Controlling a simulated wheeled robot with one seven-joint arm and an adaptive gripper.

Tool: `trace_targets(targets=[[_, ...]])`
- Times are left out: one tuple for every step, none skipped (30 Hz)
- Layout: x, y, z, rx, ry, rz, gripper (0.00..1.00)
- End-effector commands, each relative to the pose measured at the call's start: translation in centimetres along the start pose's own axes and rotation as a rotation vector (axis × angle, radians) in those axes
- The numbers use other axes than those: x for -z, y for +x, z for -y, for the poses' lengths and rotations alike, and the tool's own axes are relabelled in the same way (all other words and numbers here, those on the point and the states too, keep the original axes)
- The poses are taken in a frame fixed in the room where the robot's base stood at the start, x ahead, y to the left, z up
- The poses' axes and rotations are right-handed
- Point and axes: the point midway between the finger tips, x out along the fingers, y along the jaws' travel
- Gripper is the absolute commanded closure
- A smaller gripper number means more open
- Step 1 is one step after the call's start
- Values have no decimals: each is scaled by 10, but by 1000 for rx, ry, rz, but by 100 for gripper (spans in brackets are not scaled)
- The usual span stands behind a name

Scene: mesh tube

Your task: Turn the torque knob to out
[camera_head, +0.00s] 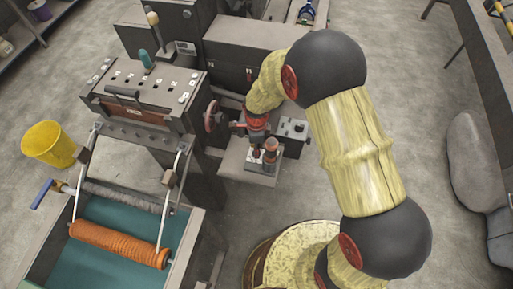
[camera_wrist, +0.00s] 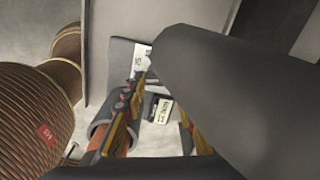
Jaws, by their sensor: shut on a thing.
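My gripper (camera_head: 263,157) reaches down to a small panel on the machine, right of the red handwheel. A large dark grey rounded part covers the right of the wrist view.
A red handwheel (camera_head: 212,116) stands just left of my wrist. A grey box with a round top piece (camera_head: 293,128) is close on the right. An orange roller (camera_head: 120,244) and yellow bucket (camera_head: 48,144) are farther left.

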Motion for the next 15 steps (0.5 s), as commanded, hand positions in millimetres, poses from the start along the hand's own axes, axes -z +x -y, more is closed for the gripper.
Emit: trace_targets(targets=[[0, 0, 0, 1, 0, 0, 97], [0, 0, 0, 1, 1, 0, 70], [0, 0, 0, 1, 1, 0, 68], [0, 0, 0, 1, 1, 0, 66], [0, 0, 0, 1, 1, 0, 64], [0, 0, 0, 1, 1, 0, 62], [0, 0, 0, 1, 1, 0, 60], [0, 0, 0, 1, 1, 0, 58], [0, 0, 0, 1, 1, 0, 56], [0, 0, 0, 1, 2, 0, 55], [0, 0, 0, 0, 2, 0, 53], [0, 0, 0, 0, 2, 0, 53], [0, 0, 0, 0, 2, 0, 53], [0, 0, 0, 0, 2, 0, 53], [0, 0, 0, 0, 2, 0, 53]])
